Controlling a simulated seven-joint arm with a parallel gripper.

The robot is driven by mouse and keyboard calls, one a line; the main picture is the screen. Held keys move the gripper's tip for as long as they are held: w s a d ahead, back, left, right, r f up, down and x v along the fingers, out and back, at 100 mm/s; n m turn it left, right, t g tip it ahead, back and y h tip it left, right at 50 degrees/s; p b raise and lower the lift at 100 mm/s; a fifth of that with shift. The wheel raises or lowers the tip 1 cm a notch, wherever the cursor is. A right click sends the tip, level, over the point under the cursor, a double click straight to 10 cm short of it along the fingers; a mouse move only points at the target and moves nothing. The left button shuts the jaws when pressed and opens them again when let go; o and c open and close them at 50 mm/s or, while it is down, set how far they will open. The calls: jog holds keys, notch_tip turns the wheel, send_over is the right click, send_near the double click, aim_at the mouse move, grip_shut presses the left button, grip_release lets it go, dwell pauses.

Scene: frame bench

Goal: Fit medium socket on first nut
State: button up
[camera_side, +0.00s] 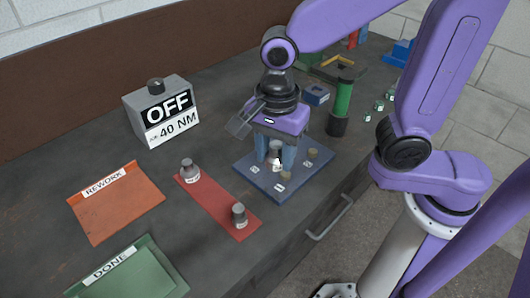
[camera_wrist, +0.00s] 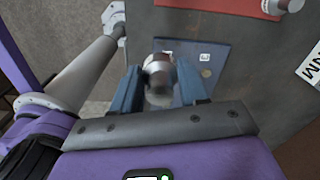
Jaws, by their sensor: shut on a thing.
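My gripper (camera_side: 274,160) is shut on a grey metal socket (camera_side: 276,148), with one blue finger on each side of it. The held socket also shows in the wrist view (camera_wrist: 159,70), dark at its near end. It is over the blue plate (camera_side: 262,184), which carries small brass-coloured nuts such as one at the right (camera_side: 312,153) and one at the front (camera_side: 286,175), with small white labels. The fingers hide part of the plate. I cannot tell whether the socket touches a nut. Two other sockets stand on the red strip (camera_side: 215,204), one at the back (camera_side: 189,171) and one at the front (camera_side: 239,214).
A grey box reading OFF and 40 NM (camera_side: 160,110) stands at the back left. An orange REWORK tray (camera_side: 115,212) and a green DONE tray (camera_side: 135,276) lie at the left.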

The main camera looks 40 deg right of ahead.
jog(key=w+d+f, duration=0.3)
jog(key=d, duration=0.4)
jog(key=shift+f, duration=0.3)
dwell(0.7)
jog(key=shift+f, duration=2.9)
jog(key=shift+f, duration=1.25)
jog(key=o, duration=1.2)
jog(key=shift+c, duration=0.2)
jog(key=shift+r, duration=0.1)
